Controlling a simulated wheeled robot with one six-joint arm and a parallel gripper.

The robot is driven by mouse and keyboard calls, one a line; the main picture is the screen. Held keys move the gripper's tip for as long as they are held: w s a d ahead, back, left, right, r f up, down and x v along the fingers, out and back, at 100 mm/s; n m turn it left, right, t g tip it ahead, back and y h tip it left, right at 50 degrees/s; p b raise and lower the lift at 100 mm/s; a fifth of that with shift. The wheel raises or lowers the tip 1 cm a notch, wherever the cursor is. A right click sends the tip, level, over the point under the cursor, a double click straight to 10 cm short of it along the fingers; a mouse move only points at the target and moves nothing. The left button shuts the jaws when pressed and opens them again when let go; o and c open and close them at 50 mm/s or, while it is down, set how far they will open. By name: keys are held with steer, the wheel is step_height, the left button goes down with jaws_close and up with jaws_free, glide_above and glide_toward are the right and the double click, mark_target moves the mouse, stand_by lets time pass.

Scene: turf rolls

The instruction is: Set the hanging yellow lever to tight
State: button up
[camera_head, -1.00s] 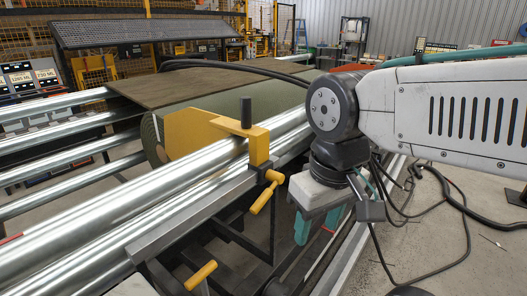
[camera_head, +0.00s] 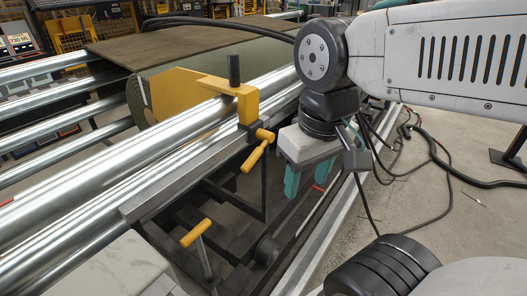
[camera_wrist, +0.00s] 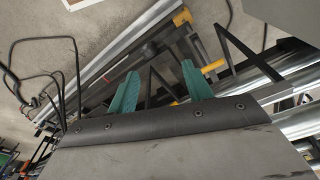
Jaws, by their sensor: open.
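A yellow lever (camera_head: 255,156) hangs at a slant from a dark pivot below the yellow clamp bracket (camera_head: 247,103) on the front roller rail. My gripper (camera_head: 301,180) has two teal fingers pointing down, to the right of this lever and apart from it. In the wrist view my gripper (camera_wrist: 160,70) shows its fingers spread with nothing between them. A second yellow handle (camera_head: 196,233) sits on a grey post lower left. The wrist view shows two yellow handles beyond the fingers; I cannot tell which is which. No tight marking is readable.
Shiny steel rollers (camera_head: 110,200) run along the left. A dark frame stands beneath the rail. Black cables (camera_head: 440,165) lie on the floor at right. Concrete floor is open at right.

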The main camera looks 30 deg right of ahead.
steer(key=shift+a+f, duration=0.1)
steer(key=shift+a, duration=0.05)
steer(key=c, duration=1)
steer(key=shift+w+a+f+g, duration=0.15)
steer(key=shift+w+f+g, duration=0.1)
steer(key=shift+g, duration=0.05)
jaws_close()
steer(key=w+a+r+m+h, duration=0.2)
steer(key=w+m, duration=0.5)
steer(key=w, duration=0.5)
steer(key=w+a+r+m+g+h, duration=0.1)
steer(key=w+a+r+m+h, duration=0.1)
steer(key=w+m, duration=0.5)
steer(key=shift+w+a+r+h, duration=0.15)
steer(key=shift+w+r+h, duration=0.2)
steer(key=shift+w, duration=2.1)
